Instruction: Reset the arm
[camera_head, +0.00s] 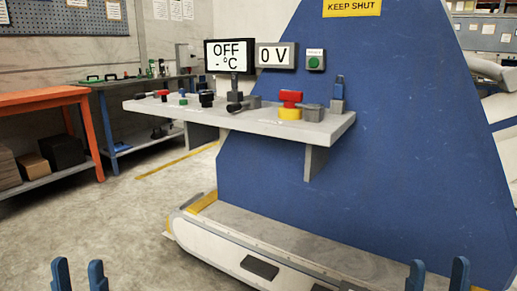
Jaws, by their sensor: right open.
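A grey control shelf (222,124) juts out from a large blue machine body (400,140). On it are a red handle (290,97) on a yellow base (289,114), a blue upright lever (339,87) on a grey block, a black-knobbed lever (236,107) and several small knobs to the left. I cannot tell which part is the arm. A screen (228,54) reads "OFF - °C" and a display (276,56) reads "0 V". A green button box (315,60) is beside it. My left gripper (79,276) and right gripper (437,276) are open and empty at the bottom edge, well below the shelf.
A long white-sided base (240,262) with a rounded end runs along the floor below the shelf. An orange bench (45,97) and a workbench (140,80) stand at the left. A "KEEP SHUT" sign (352,7) is above. The floor (110,220) at the left is clear.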

